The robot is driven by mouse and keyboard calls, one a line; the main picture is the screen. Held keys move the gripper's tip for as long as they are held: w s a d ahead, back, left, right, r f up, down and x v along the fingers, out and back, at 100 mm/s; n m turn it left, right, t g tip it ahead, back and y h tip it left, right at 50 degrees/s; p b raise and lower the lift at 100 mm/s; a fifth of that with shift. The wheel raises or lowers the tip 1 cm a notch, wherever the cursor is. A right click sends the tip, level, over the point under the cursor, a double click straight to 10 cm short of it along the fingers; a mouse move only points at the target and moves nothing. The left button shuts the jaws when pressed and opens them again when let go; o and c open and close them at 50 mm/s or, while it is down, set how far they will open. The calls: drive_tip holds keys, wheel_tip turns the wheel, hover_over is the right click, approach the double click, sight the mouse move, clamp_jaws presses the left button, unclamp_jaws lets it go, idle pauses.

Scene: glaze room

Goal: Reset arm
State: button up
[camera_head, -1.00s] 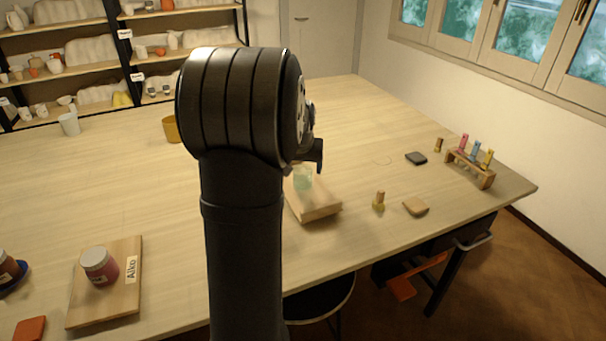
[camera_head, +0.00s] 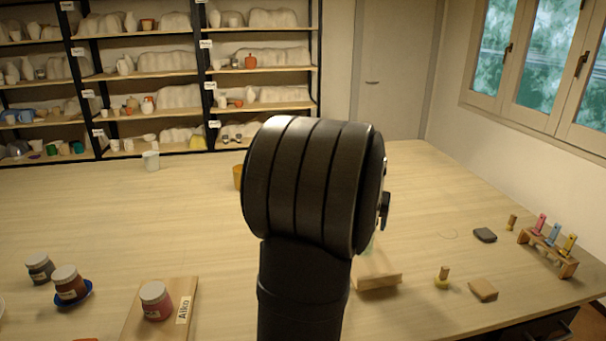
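My arm stands in the middle of the head view, its thick black link in front of the table (camera_head: 120,210). Only a small dark part of my gripper (camera_head: 385,208) shows past the right side of the arm. Its fingers are hidden, so I cannot tell whether it is open or shut. Behind the arm, a pale green glass-like object (camera_head: 369,246) shows in part at a wooden board (camera_head: 378,281). I cannot tell whether the gripper touches it.
A jar (camera_head: 156,302) stands on a board labelled Aiko (camera_head: 184,311). Two jars stand further left, one on a blue dish (camera_head: 78,297). At right are a stamp-like tool (camera_head: 443,277), a wooden block (camera_head: 483,289), a dark pad (camera_head: 485,235) and a rack (camera_head: 548,253). The table's back left is mostly clear.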

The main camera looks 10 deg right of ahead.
drive_tip(key=x, duration=1.1)
drive_tip(key=shift+f, duration=0.25)
wheel_tip(320, 180, up, 3)
drive_tip(key=shift+r, duration=0.55)
drive_tip(key=shift+f, duration=0.1)
